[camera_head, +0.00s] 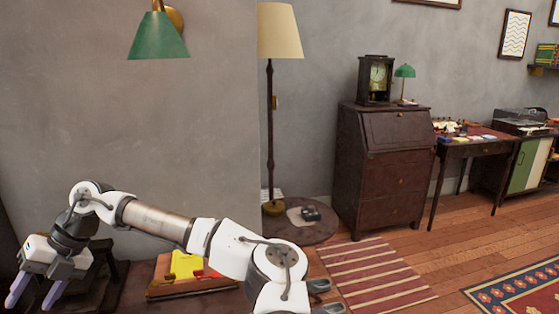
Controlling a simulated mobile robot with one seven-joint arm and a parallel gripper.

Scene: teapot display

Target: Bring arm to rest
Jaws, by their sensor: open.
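My gripper (36,292) is at the lower left of the head view, at the end of my white and grey arm. Its two pale purple fingers point down and stand apart, with nothing visible between them. The arm reaches from the lower middle to the left, bent at the wrist, above a low dark piece of furniture (115,290). The fingertips are close to the picture's bottom edge. No teapot is in view.
A wooden tray (160,292) with yellow and red items lies low behind my arm. A floor lamp (269,130) stands by the wall corner. A dark bureau (385,170) and a side table (475,148) line the right wall.

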